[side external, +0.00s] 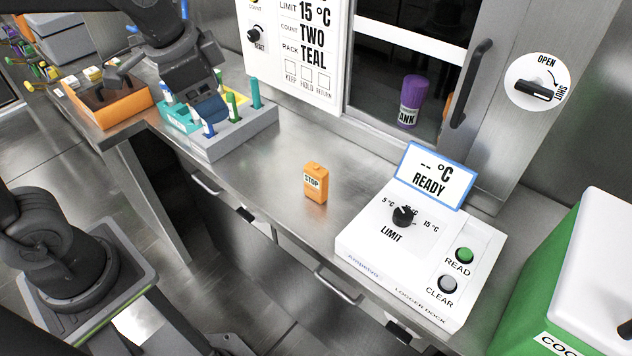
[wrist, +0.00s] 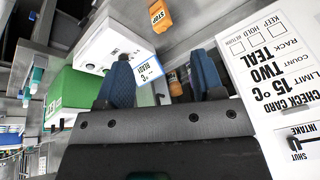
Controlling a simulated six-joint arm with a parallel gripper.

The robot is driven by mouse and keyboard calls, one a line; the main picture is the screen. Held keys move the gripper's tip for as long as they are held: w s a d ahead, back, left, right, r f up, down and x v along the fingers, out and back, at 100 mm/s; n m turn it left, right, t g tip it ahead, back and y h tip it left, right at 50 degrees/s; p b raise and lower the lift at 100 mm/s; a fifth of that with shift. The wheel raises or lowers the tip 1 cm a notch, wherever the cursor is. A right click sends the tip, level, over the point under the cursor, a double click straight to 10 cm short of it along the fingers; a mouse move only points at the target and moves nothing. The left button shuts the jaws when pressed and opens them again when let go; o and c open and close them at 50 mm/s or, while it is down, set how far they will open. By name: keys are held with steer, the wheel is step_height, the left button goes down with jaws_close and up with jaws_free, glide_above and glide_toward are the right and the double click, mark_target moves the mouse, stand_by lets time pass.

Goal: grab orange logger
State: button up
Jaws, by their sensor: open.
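The orange logger (side external: 315,183) stands upright on the steel counter, with a white label reading STOP. It also shows at the top of the wrist view (wrist: 159,15). My gripper (side external: 208,108) is over the grey rack, to the left of the logger and apart from it. In the wrist view my gripper's two blue fingers (wrist: 163,80) are spread, and no object is visibly held between them.
The grey rack (side external: 235,140) holds several teal, green and blue-white tubes. The white logger dock (side external: 410,255) stands right of the logger, its screen reading READY. An orange box (side external: 118,105) is at left, a green cooler (side external: 560,270) at right. Counter around the logger is clear.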

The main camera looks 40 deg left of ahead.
steer(key=w+d+f+m+g, duration=0.2)
steer(key=w+f+m, duration=0.3)
steer(key=w, duration=0.4)
steer(key=m+g, duration=0.2)
steer(key=m, duration=0.5)
glide_above(315, 167)
steer(key=w, duration=0.1)
step_height(315, 167, down, 8)
step_height(315, 167, down, 8)
steer(key=shift+w+a+f, duration=0.1)
steer(key=shift+w+a, duration=0.05)
steer(key=shift+s+f, duration=0.2)
steer(key=shift+f, duration=1.25)
steer(key=shift+s+f, duration=0.15)
steer(key=shift+f, duration=1.3)
steer(key=c, duration=1)
steer(key=shift+r, duration=0.1)
